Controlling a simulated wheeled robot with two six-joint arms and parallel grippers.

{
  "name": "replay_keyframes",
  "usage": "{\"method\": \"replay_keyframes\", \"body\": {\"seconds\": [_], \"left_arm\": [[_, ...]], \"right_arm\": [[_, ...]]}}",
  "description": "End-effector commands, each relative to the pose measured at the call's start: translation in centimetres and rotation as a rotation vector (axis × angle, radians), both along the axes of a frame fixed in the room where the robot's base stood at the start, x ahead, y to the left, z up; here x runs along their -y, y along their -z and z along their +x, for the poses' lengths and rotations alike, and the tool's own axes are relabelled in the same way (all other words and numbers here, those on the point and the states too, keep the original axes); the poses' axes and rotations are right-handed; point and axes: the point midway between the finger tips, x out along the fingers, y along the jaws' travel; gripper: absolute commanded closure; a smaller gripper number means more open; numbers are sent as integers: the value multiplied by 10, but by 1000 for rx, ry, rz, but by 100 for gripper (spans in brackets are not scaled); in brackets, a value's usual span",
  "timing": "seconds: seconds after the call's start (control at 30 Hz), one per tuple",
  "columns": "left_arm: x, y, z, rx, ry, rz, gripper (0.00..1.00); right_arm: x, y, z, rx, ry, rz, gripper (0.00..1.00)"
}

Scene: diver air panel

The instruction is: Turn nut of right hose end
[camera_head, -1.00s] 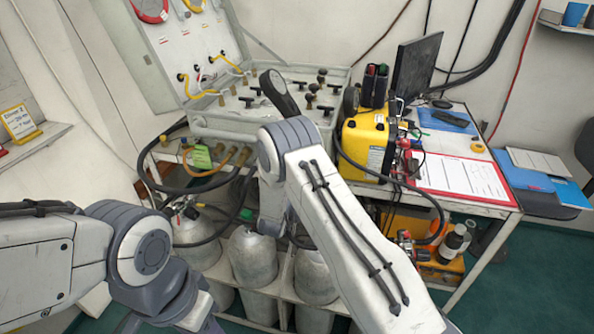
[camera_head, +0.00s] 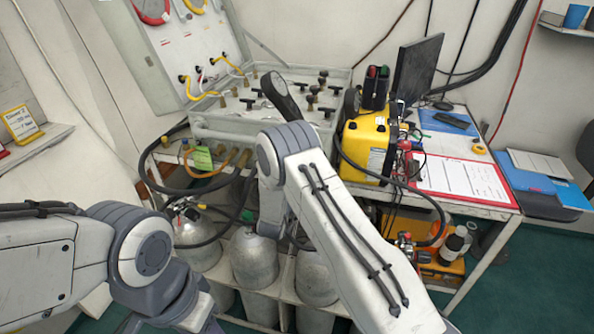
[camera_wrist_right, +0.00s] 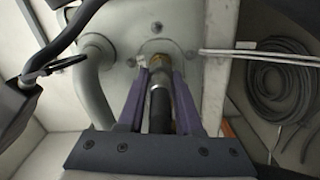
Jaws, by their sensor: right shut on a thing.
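The exact contact on the nut is partly hidden by the fingers. In the head view my right arm covers this spot, and its gripper is hidden. My left arm comes in at the lower left, but its gripper fingers do not show.
The air panel case (camera_head: 215,122) stands open on the bench, with hoses hanging from its front. Gas cylinders (camera_head: 253,262) stand below. A yellow unit (camera_head: 364,140) and a clipboard (camera_head: 462,180) lie to the right. In the wrist view a grey pipe (camera_wrist_right: 93,85) runs close left of the fingers.

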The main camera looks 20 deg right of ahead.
Motion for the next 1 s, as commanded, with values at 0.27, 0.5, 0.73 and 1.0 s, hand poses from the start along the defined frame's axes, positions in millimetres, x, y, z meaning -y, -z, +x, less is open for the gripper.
{"method": "replay_keyframes", "body": {"seconds": [0.27, 0.5, 0.73, 1.0], "left_arm": [[0, -2, 0, 0, 0, 0, 50], [0, -3, 0, 0, 0, 0, 50], [0, -3, 0, 0, 0, 0, 50], [0, -3, 0, 0, 0, 0, 50]], "right_arm": [[0, 1, 0, -86, 0, -123, 100], [0, 2, 0, -117, 0, -169, 100], [0, 2, 0, -123, 0, -178, 100], [0, 2, 0, -122, 0, -176, 51]]}}
